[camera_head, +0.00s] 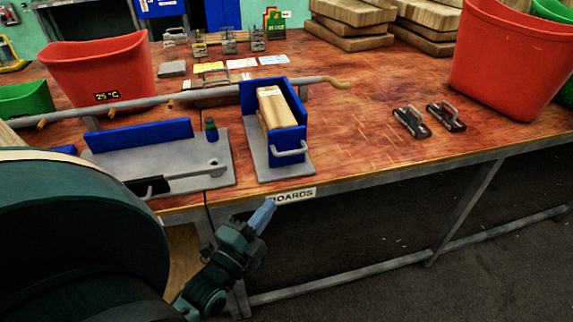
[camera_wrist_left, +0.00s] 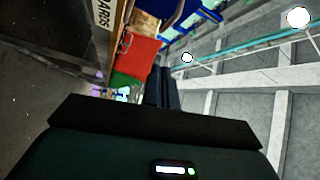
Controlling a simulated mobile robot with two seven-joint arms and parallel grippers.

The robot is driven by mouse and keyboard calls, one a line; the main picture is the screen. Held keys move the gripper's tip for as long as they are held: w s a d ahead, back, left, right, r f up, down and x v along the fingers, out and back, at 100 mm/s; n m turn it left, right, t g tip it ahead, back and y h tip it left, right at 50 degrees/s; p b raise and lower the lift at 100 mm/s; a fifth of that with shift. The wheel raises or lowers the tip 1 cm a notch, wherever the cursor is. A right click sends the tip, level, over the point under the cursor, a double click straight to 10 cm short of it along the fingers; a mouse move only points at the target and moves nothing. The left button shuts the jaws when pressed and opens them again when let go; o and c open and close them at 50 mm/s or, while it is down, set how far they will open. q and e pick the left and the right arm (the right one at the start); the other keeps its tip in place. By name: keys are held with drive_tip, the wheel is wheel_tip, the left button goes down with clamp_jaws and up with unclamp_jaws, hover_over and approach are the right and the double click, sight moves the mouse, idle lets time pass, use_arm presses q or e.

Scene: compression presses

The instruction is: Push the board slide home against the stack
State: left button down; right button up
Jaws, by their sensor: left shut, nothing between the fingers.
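The board press is a grey base plate (camera_head: 282,178) with blue walls around a stack of pale wooden boards (camera_head: 274,108). The board slide (camera_head: 287,148) is a blue upright plate with a grey handle at the near end of the stack. Whether it touches the boards cannot be told from this angle. My left gripper (camera_head: 263,216) is shut and empty, in front of the table's front edge by the BOARDS label, below and nearer than the slide's handle. Its dark fingers also show in the left wrist view (camera_wrist_left: 163,88). My right gripper is not seen.
A long grey bar (camera_head: 190,96) runs behind both. Red bins (camera_head: 97,72) (camera_head: 512,55) stand left and right. Two clamps (camera_head: 411,122) lie right; table between is clear.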

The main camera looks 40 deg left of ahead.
use_arm(q)
drive_tip(key=m, duration=0.4)
approach(283, 155)
drive_tip(key=w+d, duration=0.5)
drive_tip(key=w, duration=0.1)
drive_tip(key=shift+w+a+r+p, duration=0.2)
drive_tip(key=shift+w+a, duration=0.3)
drive_tip(key=shift+a, duration=0.35)
drive_tip(key=shift+w+a+r+p, duration=0.1)
drive_tip(key=shift+w+a+p, duration=0.3)
drive_tip(key=shift+a, duration=0.45)
drive_tip(key=w+a, duration=0.2)
drive_tip(key=shift+w+a, duration=0.25)
drive_tip(key=shift+a, duration=0.1)
drive_tip(key=shift+r, duration=0.15)
drive_tip(key=shift+a, duration=0.15)
